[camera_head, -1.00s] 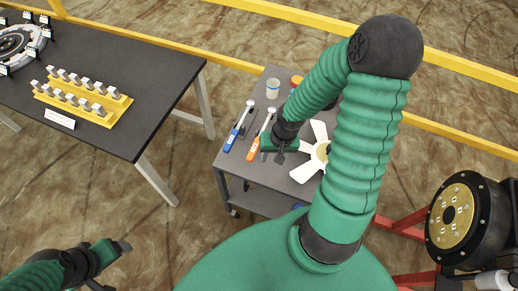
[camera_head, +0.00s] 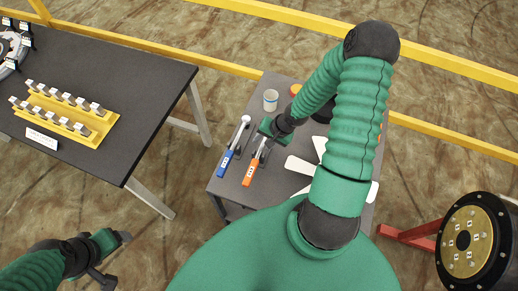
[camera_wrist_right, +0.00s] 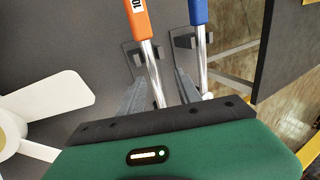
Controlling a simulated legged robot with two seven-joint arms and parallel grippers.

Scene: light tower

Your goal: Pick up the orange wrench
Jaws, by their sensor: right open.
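The orange wrench (camera_head: 252,170) has an orange handle and a silver shaft and lies on the grey cart (camera_head: 221,187), handle towards me. In the right wrist view its handle (camera_wrist_right: 138,18) is at the top and its shaft runs down between my fingers. My right gripper (camera_head: 264,144) is open over the shaft; it also shows in the right wrist view (camera_wrist_right: 160,95). Whether the fingers touch the shaft cannot be told. The wrench's far end is hidden by my gripper. My left gripper (camera_head: 118,258) is at the lower left, away from the cart; its jaws are unclear.
A blue wrench (camera_head: 228,160) lies just left of the orange one. A white fan (camera_head: 302,165) and a small cup (camera_head: 270,100) are on the cart. A black table (camera_head: 150,85) with a yellow rack (camera_head: 75,122) stands left. A black round machine (camera_head: 475,245) is at right.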

